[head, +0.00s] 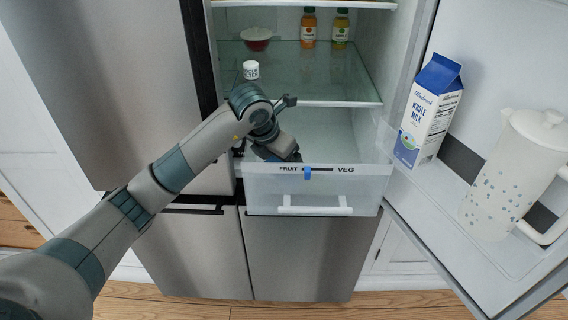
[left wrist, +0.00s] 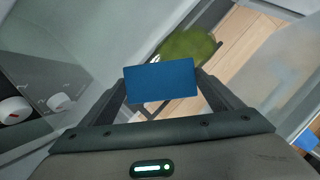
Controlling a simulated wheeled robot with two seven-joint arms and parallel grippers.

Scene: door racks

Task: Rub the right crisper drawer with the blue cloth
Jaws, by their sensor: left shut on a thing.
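My left gripper (head: 280,152) reaches down into the open, clear crisper drawer (head: 262,195), behind its front panel, which is marked FRUIT and VEG. In the left wrist view the fingers of my left gripper (left wrist: 162,95) are shut on the blue cloth (left wrist: 162,80), which shows as a flat blue rectangle between them. My right gripper is in neither view.
The open door at right holds a milk carton (head: 430,110) and a white pitcher (head: 510,170). A green object (left wrist: 187,45) lies beyond the cloth.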

